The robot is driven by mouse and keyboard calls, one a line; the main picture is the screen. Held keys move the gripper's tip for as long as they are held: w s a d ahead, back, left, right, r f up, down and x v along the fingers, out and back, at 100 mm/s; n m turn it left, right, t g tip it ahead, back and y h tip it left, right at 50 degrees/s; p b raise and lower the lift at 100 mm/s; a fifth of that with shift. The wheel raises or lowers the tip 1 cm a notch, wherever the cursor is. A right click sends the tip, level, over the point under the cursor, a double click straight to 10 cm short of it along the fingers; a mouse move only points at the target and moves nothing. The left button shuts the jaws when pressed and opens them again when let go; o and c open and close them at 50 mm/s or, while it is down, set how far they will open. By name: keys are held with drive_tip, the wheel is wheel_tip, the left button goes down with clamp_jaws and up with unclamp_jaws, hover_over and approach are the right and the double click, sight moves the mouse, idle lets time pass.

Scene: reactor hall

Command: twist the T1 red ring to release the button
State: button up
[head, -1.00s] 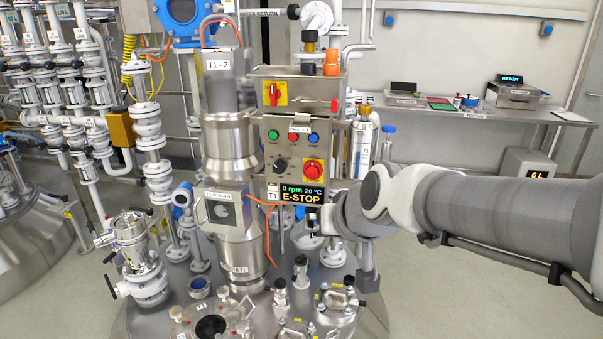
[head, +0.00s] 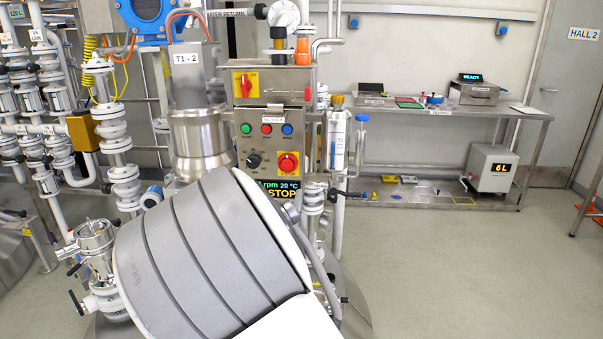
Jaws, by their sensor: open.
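The T1 control panel (head: 269,138) stands upright in the middle of the head view. Its red emergency-stop button with the ring (head: 288,162) sits on a yellow plate at the panel's lower right and is fully visible. My gripper does not show; a large grey link of my arm fills the lower middle of the view.
A black knob (head: 254,160) is left of the red button, with green, red and blue buttons above. A red switch (head: 246,85) is on the upper box. Pipes and valves (head: 118,150) crowd the left. A steel bench (head: 450,112) stands behind at right; floor before it is clear.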

approach(287, 168)
drive_tip(key=shift+t, duration=0.3)
drive_tip(key=w, duration=0.9)
drive_tip(key=shift+w+d+f, duration=0.15)
drive_tip(key=shift+w, duration=0.25)
drive_tip(key=shift+b, duration=0.3)
drive_tip(key=c, duration=1.4)
